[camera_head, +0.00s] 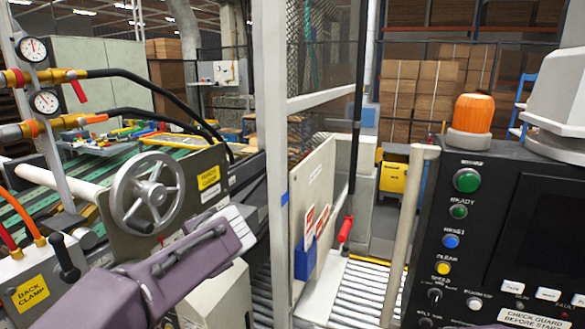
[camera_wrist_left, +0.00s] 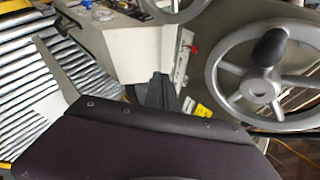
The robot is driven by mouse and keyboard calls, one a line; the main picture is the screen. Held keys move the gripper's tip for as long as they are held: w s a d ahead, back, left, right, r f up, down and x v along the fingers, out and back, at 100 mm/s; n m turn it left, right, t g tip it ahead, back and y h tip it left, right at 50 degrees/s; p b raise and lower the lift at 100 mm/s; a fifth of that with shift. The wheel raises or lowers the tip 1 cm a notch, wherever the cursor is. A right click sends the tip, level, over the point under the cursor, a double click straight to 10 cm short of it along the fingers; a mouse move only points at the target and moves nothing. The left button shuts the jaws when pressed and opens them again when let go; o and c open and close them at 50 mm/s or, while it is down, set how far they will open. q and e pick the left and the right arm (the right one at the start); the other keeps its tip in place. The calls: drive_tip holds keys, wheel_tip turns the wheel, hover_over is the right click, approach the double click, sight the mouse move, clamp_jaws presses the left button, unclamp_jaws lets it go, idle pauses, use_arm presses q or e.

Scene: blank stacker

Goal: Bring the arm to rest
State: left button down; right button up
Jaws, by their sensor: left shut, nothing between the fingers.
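My left arm comes in from the lower left in the camera_head view, its purple links stretched across the front of the machine below the handwheel (camera_head: 178,190). In the camera_wrist_left view my left gripper (camera_wrist_left: 160,90) shows dark fingers that are shut and empty. The handwheel (camera_wrist_left: 222,80) stands to the right of the fingers there, apart from them. The fingertips are hard to make out in the camera_head view. My right gripper is not in view.
A guard frame with a mesh panel (camera_head: 320,45) and a pale plate (camera_head: 312,190) stands right of the arm. A roller conveyor (camera_head: 360,290) runs behind it. The control panel (camera_head: 458,240) with its orange beacon (camera_head: 473,113) fills the right side. A BACK CLAMP box (camera_head: 30,285) is at lower left.

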use_arm(q)
drive_tip(key=s+d+f+n+g+h+b, duration=0.1)
drive_tip(key=s+f+n+g+h, duration=0.1)
drive_tip(key=s+f, duration=0.5)
drive_tip(key=s+d+f+n+g+h+b, duration=0.1)
drive_tip(key=s+f+n, duration=0.3)
drive_tip(key=f, duration=0.9)
drive_tip(key=s+d+f+n+g+h+b, duration=0.1)
drive_tip(key=s+f+n+g+h, duration=0.2)
drive_tip(key=s+f, duration=0.6)
drive_tip(key=shift+s+f+g+h, duration=0.3)
drive_tip(key=shift+s+f+g, duration=0.15)
drive_tip(key=shift+f, duration=0.2)
drive_tip(key=c, duration=1.4)
unclamp_jaws()
drive_tip(key=shift+w, duration=0.15)
